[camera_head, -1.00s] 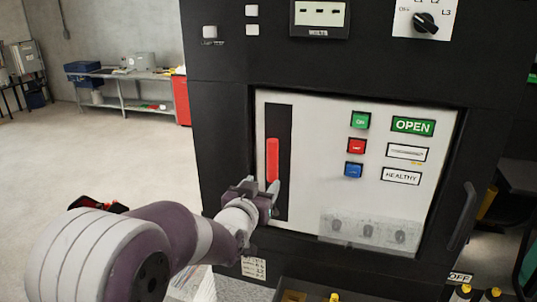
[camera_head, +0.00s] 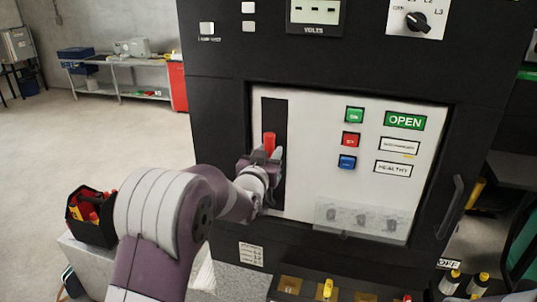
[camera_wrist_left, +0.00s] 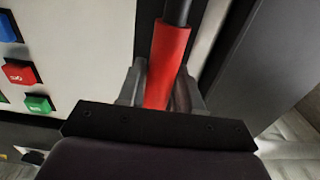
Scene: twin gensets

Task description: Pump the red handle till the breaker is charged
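The red handle (camera_head: 269,142) stands upright in the black slot (camera_head: 279,112) at the left of the breaker's pale front panel (camera_head: 320,130). My left gripper (camera_head: 262,163) is at the handle's lower part, which it hides in the head view. In the left wrist view the red handle (camera_wrist_left: 168,55) runs between the two grey fingers (camera_wrist_left: 160,88), one close against each side, and they look shut on it. An OPEN sign (camera_head: 405,121) is green, with a white label and a HEALTHY label below. My right gripper is out of view.
Green (camera_head: 355,114), red (camera_head: 351,139) and blue (camera_head: 347,162) buttons sit right of the slot. A clear cover (camera_head: 362,219) is at the panel's lower right. A black tool tote (camera_head: 90,222) stands at the left; a workbench (camera_head: 120,80) is far behind.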

